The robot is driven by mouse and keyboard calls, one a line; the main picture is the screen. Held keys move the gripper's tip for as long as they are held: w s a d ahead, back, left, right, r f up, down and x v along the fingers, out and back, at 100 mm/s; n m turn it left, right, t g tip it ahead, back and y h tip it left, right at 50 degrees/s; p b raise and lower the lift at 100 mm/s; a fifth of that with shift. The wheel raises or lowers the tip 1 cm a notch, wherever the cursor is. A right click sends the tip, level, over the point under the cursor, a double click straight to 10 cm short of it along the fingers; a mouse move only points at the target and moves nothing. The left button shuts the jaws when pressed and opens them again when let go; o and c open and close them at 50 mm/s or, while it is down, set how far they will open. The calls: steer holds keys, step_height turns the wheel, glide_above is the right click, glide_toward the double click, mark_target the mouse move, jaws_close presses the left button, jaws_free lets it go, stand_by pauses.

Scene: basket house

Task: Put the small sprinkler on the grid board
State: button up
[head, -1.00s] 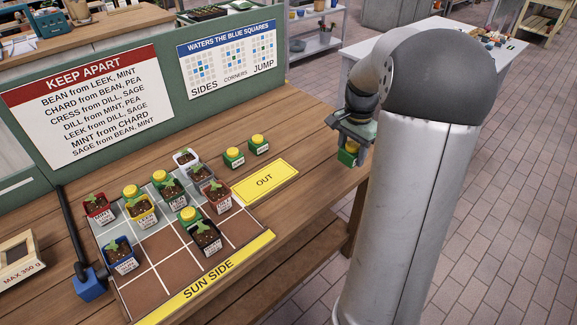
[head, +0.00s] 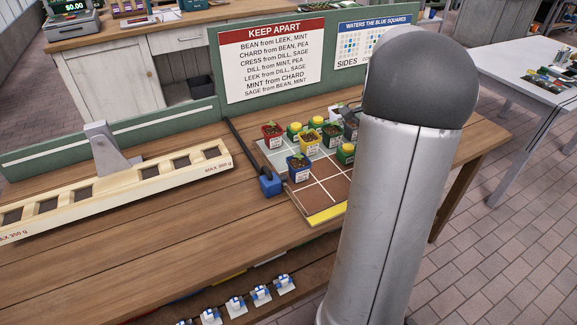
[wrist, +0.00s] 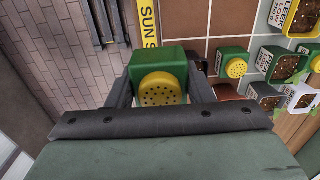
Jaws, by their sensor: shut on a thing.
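In the wrist view my gripper (wrist: 160,75) is shut on a green block with a round, holed yellow top, a small sprinkler (wrist: 162,90). In the head view my gripper and this sprinkler are hidden behind my own arm. The grid board (head: 328,188) lies on the wooden bench, with grey and brown squares. Its bare brown squares (wrist: 195,20) show beyond the gripper in the wrist view. The held sprinkler appears apart from the board; its height cannot be told.
Potted seedlings such as a blue pot (head: 299,166) and a red pot (head: 272,133) stand on the board. Green yellow-topped sprinklers (head: 347,152) stand among them. A blue block (head: 270,183) sits at the board's left edge. A long wooden rack (head: 120,190) lies farther left.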

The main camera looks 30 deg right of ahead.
steer(key=p, duration=0.2)
glide_toward(323, 168)
steer(key=s+r, duration=0.2)
steer(key=s, duration=0.2)
steer(key=w+f, duration=0.1)
steer(key=f, duration=0.1)
steer(key=w+f, duration=0.1)
steer(key=shift+w+d+f, duration=0.15)
steer(key=shift+w+f, duration=0.2)
steer(key=shift+f, duration=0.05)
steer(key=shift+w+f, duration=0.3)
steer(key=shift+f, duration=0.1)
steer(key=shift+w+f, duration=0.2)
steer(key=shift+f, duration=0.75)
steer(key=shift+w+f, duration=0.15)
steer(key=shift+f, duration=0.8)
steer(key=shift+f, duration=0.2)
steer(key=o, duration=1.1)
steer(key=shift+c, duration=0.2)
steer(key=shift+r, duration=0.15)
